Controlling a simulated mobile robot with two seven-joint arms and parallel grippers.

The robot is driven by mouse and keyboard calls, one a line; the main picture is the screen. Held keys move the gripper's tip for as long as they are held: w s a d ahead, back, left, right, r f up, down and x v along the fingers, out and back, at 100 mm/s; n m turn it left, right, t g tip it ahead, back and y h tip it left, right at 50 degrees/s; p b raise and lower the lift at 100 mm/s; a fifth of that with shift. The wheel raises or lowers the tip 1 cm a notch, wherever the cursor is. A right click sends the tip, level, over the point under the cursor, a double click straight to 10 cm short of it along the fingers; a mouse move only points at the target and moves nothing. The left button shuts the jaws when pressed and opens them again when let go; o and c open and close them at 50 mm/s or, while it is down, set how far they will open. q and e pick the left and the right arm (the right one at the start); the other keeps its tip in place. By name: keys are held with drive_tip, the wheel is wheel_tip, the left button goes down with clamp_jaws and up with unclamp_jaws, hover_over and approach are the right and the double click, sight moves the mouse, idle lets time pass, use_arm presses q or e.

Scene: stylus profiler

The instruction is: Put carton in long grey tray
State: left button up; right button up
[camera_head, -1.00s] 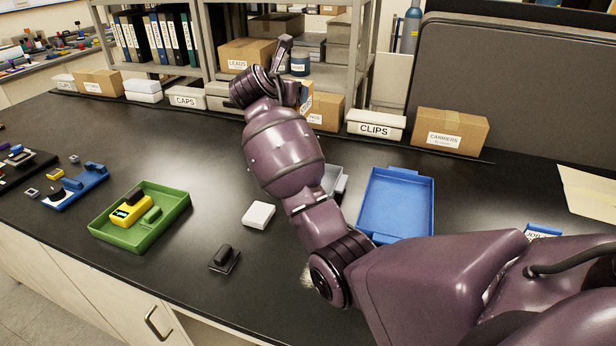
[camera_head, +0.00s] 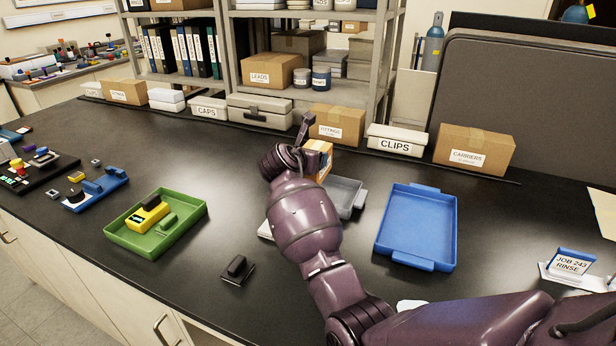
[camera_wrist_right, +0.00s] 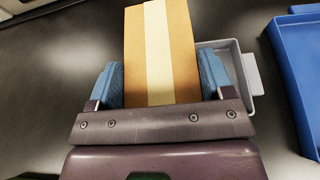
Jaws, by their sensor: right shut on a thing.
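The carton (camera_head: 320,158), orange-brown with a pale tape strip, is held above the bench in the head view. In the right wrist view the carton (camera_wrist_right: 160,45) stands between the blue finger pads of my right gripper (camera_wrist_right: 160,82), which is shut on it. The long grey tray (camera_head: 346,207) is partly hidden behind my right arm and the carton. In the wrist view the grey tray (camera_wrist_right: 247,102) shows to the right of and below the carton, apart from it. My left gripper is not in view.
A blue tray (camera_head: 416,226) lies right of the grey tray. A mostly hidden white box (camera_head: 264,231) is beside my arm. A green tray (camera_head: 156,225) with yellow and green items stands left, near a small black item (camera_head: 237,269). Labelled boxes line the back.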

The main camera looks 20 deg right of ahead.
wheel_tip(320, 180, down, 6)
drive_tip(key=shift+r+b, duration=0.15)
drive_tip(key=shift+b, duration=0.45)
drive_tip(key=shift+r, duration=0.1)
drive_tip(key=o, duration=1.3)
